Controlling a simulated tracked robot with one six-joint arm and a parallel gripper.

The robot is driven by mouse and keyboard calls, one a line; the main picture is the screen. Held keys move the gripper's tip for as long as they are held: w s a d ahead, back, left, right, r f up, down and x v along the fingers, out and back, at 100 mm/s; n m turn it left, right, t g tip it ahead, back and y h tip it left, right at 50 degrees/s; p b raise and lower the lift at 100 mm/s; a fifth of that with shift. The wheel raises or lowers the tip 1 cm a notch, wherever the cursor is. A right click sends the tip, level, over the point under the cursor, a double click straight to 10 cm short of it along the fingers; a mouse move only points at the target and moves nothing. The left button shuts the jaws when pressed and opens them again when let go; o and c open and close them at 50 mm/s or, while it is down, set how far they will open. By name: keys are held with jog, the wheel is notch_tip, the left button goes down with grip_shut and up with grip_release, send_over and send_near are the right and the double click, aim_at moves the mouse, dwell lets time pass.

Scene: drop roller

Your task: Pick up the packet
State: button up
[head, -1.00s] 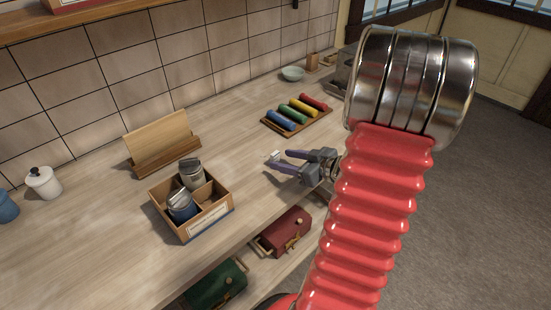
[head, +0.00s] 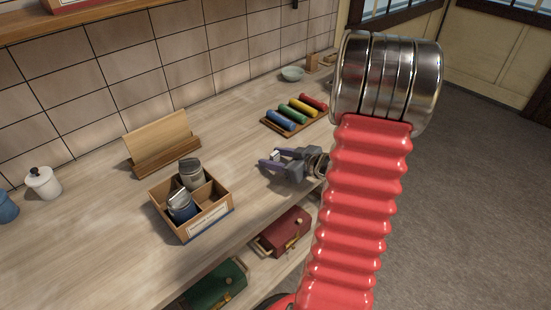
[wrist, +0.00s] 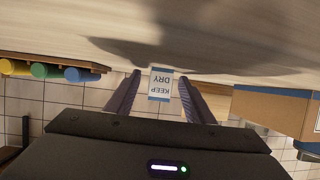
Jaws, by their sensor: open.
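The packet (wrist: 161,84) is small and white with a blue band and the words KEEP DRY. In the wrist view it shows between my two fingers, near their tips, with a gap on each side. In the head view the packet (head: 275,154) is a small pale patch on the counter, partly hidden by my fingers. My gripper (head: 267,159) is open low over the counter, its fingers on either side of the packet. It also shows in the wrist view (wrist: 159,77), holding nothing.
A wooden divided box (head: 207,219) with two canisters stands to the left of my gripper. A tray of coloured rollers (head: 267,122) lies behind it. A red case (head: 284,232) and a green case (head: 215,287) sit below the counter edge. Bare counter lies between box and tray.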

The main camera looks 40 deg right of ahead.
dwell(0.4)
jog(key=c, duration=1.1)
